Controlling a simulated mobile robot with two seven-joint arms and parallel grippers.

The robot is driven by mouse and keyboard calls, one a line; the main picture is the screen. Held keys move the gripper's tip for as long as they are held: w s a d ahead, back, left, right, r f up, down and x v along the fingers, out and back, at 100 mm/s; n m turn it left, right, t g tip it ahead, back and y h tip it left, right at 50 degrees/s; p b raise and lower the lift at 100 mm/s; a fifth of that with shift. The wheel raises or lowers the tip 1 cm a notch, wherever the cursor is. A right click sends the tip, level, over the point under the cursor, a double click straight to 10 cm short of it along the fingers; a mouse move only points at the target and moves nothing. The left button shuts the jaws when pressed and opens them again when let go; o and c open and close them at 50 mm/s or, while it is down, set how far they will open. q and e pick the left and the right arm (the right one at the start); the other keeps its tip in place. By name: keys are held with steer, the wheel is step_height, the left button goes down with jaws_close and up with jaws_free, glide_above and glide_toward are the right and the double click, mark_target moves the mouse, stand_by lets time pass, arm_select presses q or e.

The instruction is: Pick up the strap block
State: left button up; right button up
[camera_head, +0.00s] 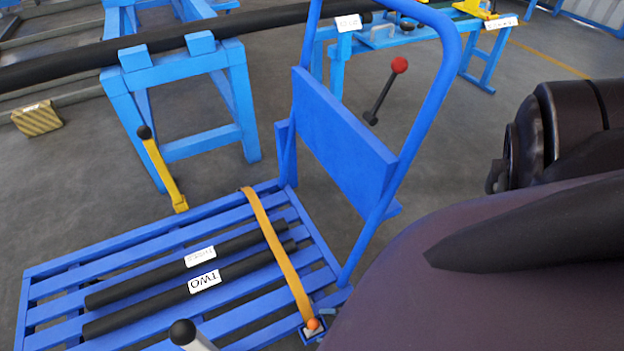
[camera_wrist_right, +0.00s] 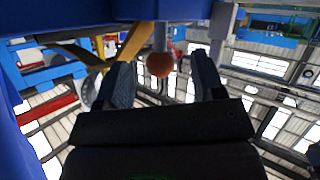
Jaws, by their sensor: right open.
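The strap block (camera_head: 312,331) is a small block with an orange ball knob, at the near right edge of the blue cart, where an orange-yellow strap (camera_head: 270,237) ends. In the right wrist view the orange ball (camera_wrist_right: 159,64) hangs on a grey stem below a blue surface, with the strap beside it. My right gripper (camera_wrist_right: 162,70) is open, its dark fingers appearing on either side of the ball. A gap shows on both sides; depth is unclear. In the head view my right arm fills the right side, and its fingers are hidden. My left gripper is not in view.
The blue slatted cart (camera_head: 240,335) carries two black bars (camera_head: 180,270) with white labels under the strap. Its blue push handle and panel (camera_head: 340,135) rise beside my arm. A black-knobbed lever (camera_head: 190,334) stands at the near edge. A blue trestle (camera_head: 185,75) stands behind.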

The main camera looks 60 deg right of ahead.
mark_target(309, 324)
steer(key=b+x, duration=0.1)
steer(key=x, duration=0.3)
steer(key=shift+w+a+r, duration=0.1)
steer(key=shift+w+r, duration=0.05)
steer(key=shift+w+a, duration=0.1)
steer(key=shift+w, duration=0.2)
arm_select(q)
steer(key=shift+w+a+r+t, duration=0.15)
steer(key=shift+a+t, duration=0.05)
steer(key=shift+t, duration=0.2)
arm_select(e)
steer(key=shift+w, duration=0.15)
steer(key=c, duration=1.1)
steer(key=shift+r, duration=0.1)
arm_select(q)
steer(key=p, duration=0.1)
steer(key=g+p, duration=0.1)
steer(key=p, duration=0.1)
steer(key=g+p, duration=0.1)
steer(key=p, duration=0.1)
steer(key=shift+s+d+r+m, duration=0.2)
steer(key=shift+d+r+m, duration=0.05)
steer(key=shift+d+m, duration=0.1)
arm_select(e)
step_height(309, 324, up, 10)
steer(key=shift+f, duration=0.1)
